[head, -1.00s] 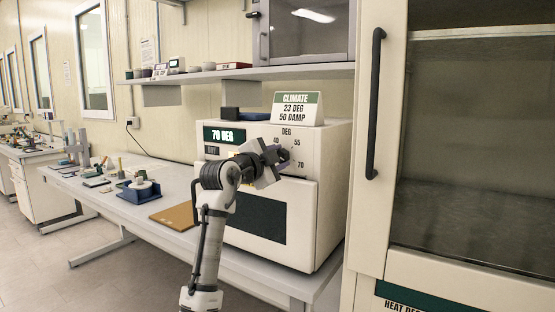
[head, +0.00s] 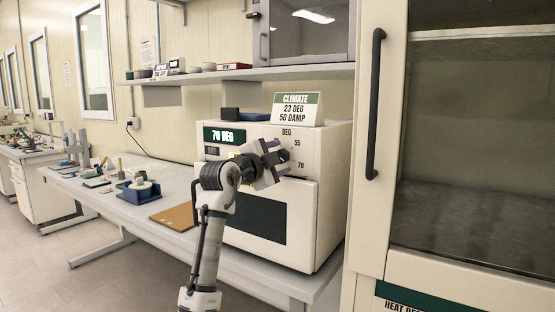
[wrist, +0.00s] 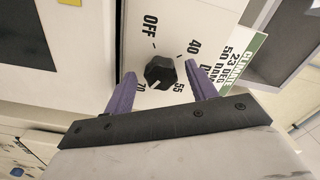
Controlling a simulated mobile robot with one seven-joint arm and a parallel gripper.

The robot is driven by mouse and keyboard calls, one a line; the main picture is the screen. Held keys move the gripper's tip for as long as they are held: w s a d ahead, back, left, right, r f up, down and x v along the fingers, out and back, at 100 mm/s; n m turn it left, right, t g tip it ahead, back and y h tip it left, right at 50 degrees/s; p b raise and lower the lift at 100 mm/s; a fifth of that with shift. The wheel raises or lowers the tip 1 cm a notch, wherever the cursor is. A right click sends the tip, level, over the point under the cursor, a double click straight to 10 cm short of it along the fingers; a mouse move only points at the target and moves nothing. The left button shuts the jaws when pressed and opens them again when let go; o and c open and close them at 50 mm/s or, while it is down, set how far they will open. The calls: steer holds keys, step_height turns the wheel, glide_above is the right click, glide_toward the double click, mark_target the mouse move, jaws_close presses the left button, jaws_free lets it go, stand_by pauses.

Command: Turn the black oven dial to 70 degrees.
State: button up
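The black dial (wrist: 160,72) sits on the white oven front (head: 312,215), shown close up in the wrist view. A pale mark shows on its lower left edge, on the side of the 70 label (wrist: 141,87). OFF, 40 and 55 labels stand around it. My gripper (wrist: 161,88) is open, with one purple finger to the left of the dial and one to the right, and visible gaps between fingers and dial. In the head view my gripper (head: 276,158) is at the dial and largely hides it. The green display (head: 224,136) reads 70 DEG.
A climate sign (head: 298,108) and a dark blue block stand on the oven. A shelf (head: 240,73) runs above it. A tall cabinet with a black handle (head: 375,105) stands to the right. The bench (head: 130,207) to the left carries small items and a brown board (head: 175,216).

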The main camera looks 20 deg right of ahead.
steer(key=b+v, duration=0.3)
steer(key=v, duration=1.1)
steer(key=shift+b, duration=0.4)
